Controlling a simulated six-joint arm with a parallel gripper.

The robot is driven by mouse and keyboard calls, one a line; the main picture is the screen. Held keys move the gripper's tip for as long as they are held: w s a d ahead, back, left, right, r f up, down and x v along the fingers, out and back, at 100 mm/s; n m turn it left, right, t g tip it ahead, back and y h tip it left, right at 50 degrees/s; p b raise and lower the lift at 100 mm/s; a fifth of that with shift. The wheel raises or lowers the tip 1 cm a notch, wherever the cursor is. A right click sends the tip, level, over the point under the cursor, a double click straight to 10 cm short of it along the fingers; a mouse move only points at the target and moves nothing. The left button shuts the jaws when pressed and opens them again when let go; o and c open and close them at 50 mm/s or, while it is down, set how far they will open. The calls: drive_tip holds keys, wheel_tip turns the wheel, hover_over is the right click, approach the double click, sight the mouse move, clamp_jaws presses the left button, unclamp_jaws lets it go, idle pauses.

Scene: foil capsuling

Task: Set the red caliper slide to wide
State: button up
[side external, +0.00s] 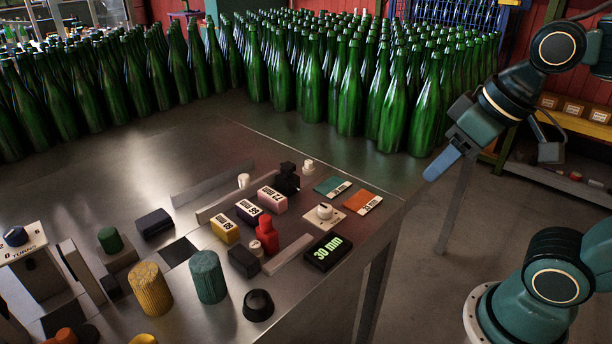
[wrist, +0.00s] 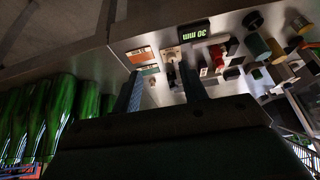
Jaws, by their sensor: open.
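The red caliper slide (side external: 266,236) stands upright near the front right of the steel table (side external: 120,190), between a black block and a small white knob. It shows small in the wrist view (wrist: 219,59). A black display reading "30 mm" (side external: 327,252) lies to its right and also shows in the wrist view (wrist: 194,32). My gripper (side external: 432,172) is off to the right beyond the table's edge, well apart from the slide. In the wrist view its two fingers (wrist: 160,84) are spread with nothing held between them.
Yellow (side external: 225,229), purple and pink labelled blocks stand behind the slide. A white dial (side external: 324,213) and teal and orange cards (side external: 362,202) lie to its right. Corks and foil cylinders (side external: 208,277) crowd the front left. Green bottles (side external: 345,85) fill the back.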

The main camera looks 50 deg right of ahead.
drive_tip(key=w+a+r+g, duration=0.1)
drive_tip(key=w+a+r, duration=0.15)
drive_tip(key=w, duration=0.35)
drive_tip(key=m+g, duration=0.3)
drive_tip(key=g, duration=0.1)
hover_over(265, 218)
wheel_tip(265, 218, down, 2)
drive_tip(key=shift+w+f, duration=0.1)
drive_tip(key=shift+f, duration=0.1)
drive_tip(key=shift+f, duration=0.15)
wheel_tip(265, 218, down, 14)
drive_tip(key=shift+r, duration=0.25)
clamp_jaws()
